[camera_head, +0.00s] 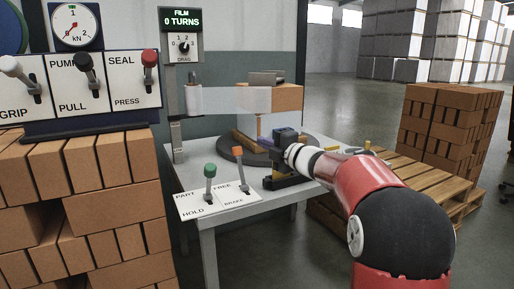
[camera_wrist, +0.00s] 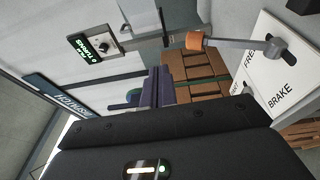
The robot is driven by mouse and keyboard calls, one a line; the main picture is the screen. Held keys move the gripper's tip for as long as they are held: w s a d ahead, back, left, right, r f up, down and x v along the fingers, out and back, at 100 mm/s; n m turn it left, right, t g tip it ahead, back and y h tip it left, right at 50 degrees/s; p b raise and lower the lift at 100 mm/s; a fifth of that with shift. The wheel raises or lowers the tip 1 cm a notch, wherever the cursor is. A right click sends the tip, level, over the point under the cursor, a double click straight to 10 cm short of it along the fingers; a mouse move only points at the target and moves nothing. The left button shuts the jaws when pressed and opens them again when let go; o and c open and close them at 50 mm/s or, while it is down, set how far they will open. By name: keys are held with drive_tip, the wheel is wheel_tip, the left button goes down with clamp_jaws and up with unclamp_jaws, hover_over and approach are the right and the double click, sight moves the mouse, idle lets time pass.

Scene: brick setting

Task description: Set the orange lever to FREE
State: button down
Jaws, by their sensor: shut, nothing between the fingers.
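The orange lever (camera_head: 238,152) stands on the white FREE/BRAKE plate (camera_head: 229,200) at the table's near edge. Its knob leans back and left in the head view. In the wrist view the orange knob (camera_wrist: 195,41) is at upper centre, its grey shaft running right to the slot beside the words FREE and BRAKE. I cannot tell for sure at which end of the slot it sits. My gripper (camera_head: 267,143) is shut and empty, to the right of the lever and apart from it.
A green lever (camera_head: 210,170) stands just left, on the PART/HOLD plate. Behind are the dark turntable (camera_head: 237,155) and a film post with a display (camera_head: 181,20). Brick stacks (camera_head: 110,200) fill the left; a pallet (camera_head: 440,185) stands at right.

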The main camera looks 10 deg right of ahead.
drive_tip(key=shift+s+d+r, duration=0.3)
drive_tip(key=shift+s+d, duration=0.1)
drive_tip(key=shift+s, duration=0.15)
drive_tip(key=shift+s+d+r, duration=0.3)
drive_tip(key=shift+s+d, duration=0.05)
drive_tip(key=shift+s, duration=0.25)
drive_tip(key=shift+s+d+r, duration=0.3)
drive_tip(key=shift+s+d, duration=0.1)
drive_tip(key=shift+s, duration=0.15)
drive_tip(key=shift+r, duration=0.1)
